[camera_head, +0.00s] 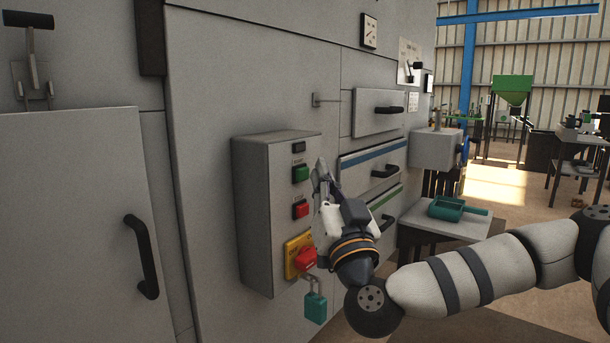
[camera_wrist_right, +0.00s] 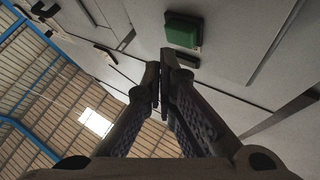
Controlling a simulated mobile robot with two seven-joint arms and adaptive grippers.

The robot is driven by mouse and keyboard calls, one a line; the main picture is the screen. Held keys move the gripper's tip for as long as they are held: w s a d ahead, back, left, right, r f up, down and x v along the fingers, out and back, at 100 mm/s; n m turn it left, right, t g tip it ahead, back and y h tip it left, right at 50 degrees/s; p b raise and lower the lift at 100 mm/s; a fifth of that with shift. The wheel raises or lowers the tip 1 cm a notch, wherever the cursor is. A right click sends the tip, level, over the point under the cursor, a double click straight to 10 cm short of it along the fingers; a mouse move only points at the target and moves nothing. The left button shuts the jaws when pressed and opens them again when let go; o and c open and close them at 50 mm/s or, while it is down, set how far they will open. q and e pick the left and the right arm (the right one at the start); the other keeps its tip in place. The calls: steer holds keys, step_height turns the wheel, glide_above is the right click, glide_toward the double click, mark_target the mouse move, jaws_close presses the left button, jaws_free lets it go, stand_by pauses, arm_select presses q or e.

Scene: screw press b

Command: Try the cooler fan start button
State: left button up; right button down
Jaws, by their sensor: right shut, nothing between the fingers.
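A grey control box (camera_head: 262,222) is mounted on the machine front. It carries a green push button (camera_head: 300,173), which also shows in the wrist view (camera_wrist_right: 182,32), and a red push button (camera_head: 300,209) below it. The button labels are too small to read. My right gripper (camera_head: 321,166) is shut and empty, its fingertips just right of the green button in the head view. In the wrist view the closed fingertips (camera_wrist_right: 165,65) point toward the green button, with a visible gap beside it. My left gripper is not in view.
A yellow plate (camera_head: 292,245) with a red switch (camera_head: 306,259) and a hanging teal padlock (camera_head: 315,307) sits low on the box. A teal scoop (camera_head: 447,208) lies on a small table to the right.

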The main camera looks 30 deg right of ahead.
steer(key=shift+w, duration=0.1)
stand_by(0.7)
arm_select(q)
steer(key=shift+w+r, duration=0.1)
arm_select(e)
steer(key=shift+w+a, duration=0.15)
steer(key=shift+w, duration=0.15)
steer(key=shift+w+a, duration=0.15)
steer(key=shift+w, duration=0.25)
stand_by(0.6)
arm_select(q)
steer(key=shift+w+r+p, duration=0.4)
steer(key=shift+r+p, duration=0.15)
steer(key=shift+p, duration=0.1)
arm_select(e)
steer(key=shift+s+d, duration=0.3)
steer(key=shift+s, duration=0.5)
